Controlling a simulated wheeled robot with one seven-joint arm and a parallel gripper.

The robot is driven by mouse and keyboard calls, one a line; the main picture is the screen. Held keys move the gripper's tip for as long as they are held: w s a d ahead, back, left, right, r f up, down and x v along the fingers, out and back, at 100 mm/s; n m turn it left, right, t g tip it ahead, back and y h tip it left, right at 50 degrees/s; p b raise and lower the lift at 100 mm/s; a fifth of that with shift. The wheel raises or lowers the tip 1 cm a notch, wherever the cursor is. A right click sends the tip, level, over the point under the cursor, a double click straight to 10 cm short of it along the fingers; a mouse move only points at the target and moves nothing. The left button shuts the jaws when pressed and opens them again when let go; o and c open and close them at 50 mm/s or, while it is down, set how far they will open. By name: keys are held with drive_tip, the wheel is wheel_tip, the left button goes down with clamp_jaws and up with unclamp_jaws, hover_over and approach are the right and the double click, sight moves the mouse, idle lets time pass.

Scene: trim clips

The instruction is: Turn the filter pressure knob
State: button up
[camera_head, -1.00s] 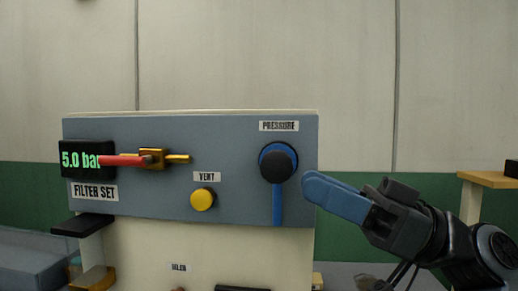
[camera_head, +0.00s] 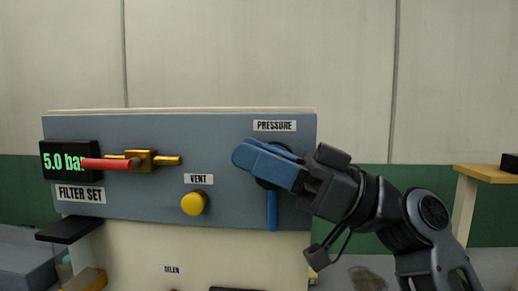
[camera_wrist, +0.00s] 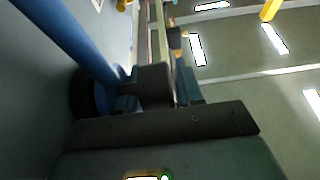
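The pressure knob (camera_head: 264,184) is dark with a blue ring, under the PRESSURE label (camera_head: 275,126) on the grey panel. My gripper (camera_head: 262,158) is in front of it and hides most of it. A blue bar (camera_head: 271,211) runs down below the knob. In the wrist view, the blue bar (camera_wrist: 70,35) slants in from the upper left towards the dark round knob base (camera_wrist: 84,95). My blue fingers (camera_wrist: 155,95) stand apart there, with a dark block between them. Contact with the knob is unclear. The display (camera_head: 66,161) reads 5.0 bar.
A red-handled brass valve (camera_head: 138,160) and a yellow vent button (camera_head: 194,203) sit left of the knob. A dark ledge (camera_head: 68,229) juts out at the panel's lower left. A wooden stand (camera_head: 470,190) is at the right.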

clamp_jaws()
idle(0.3)
drive_tip(key=shift+a+f+h+p, duration=0.2)
drive_tip(key=shift+h+p, duration=0.3)
drive_tip(key=shift+h, duration=1.15)
drive_tip(key=shift+a+f+h+p, duration=0.1)
drive_tip(key=shift+f+h+p, duration=0.35)
drive_tip(key=shift+h, duration=1.15)
drive_tip(key=shift+a+f+h+p, duration=0.15)
drive_tip(key=shift+h+p, duration=0.45)
drive_tip(key=shift+h, duration=1.05)
drive_tip(key=shift+f, duration=0.1)
